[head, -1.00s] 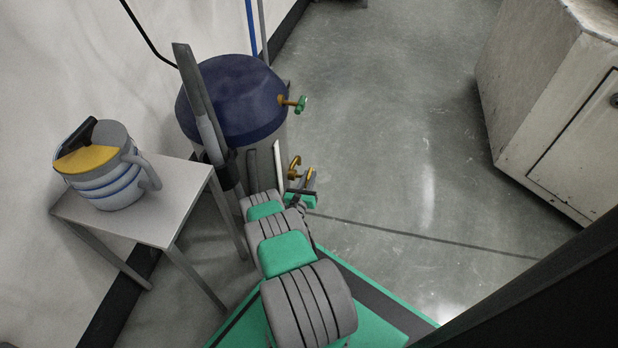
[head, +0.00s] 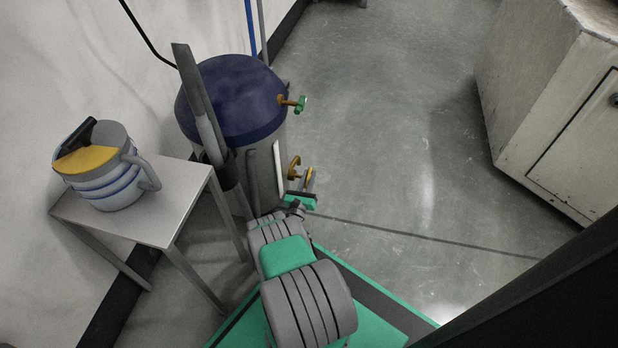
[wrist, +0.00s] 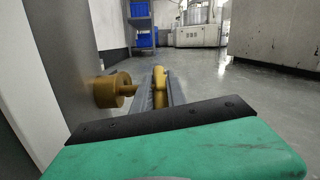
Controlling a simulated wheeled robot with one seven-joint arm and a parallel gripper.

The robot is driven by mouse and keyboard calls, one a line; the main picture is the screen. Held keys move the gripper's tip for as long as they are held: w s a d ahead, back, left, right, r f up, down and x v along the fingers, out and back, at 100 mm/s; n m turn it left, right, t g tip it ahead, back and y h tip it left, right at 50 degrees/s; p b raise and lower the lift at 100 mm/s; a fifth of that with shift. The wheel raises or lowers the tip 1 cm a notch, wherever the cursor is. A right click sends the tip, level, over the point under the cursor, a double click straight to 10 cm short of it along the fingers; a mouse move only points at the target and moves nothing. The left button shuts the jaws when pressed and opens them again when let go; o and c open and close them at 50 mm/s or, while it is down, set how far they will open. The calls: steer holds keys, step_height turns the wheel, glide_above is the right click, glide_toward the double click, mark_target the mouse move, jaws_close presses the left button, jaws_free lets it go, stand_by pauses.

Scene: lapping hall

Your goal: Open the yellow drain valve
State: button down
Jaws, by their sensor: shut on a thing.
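The yellow drain valve (head: 294,166) sits low on the side of a grey tank with a dark blue domed top (head: 236,98). In the wrist view its brass body (wrist: 112,90) sticks out from the tank wall on the left, with the yellow handle (wrist: 159,82) to its right. My gripper (head: 309,181) is at the valve, shut on the yellow handle. In the wrist view my gripper (wrist: 160,92) has its fingers on either side of the handle. My own green and black hand hides the near part of the fingers.
A green-handled valve (head: 300,104) sits higher on the tank. A small table (head: 185,185) with a striped jug (head: 112,180) stands left of my arm. A worn white cabinet (head: 545,110) stands at the right. The floor between is clear.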

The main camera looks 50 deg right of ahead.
steer(key=shift+a, duration=0.1)
steer(key=c, duration=1.3)
jaws_free()
steer(key=shift+c, duration=0.2)
steer(key=shift+w+y, duration=0.1)
steer(key=shift+y, duration=0.2)
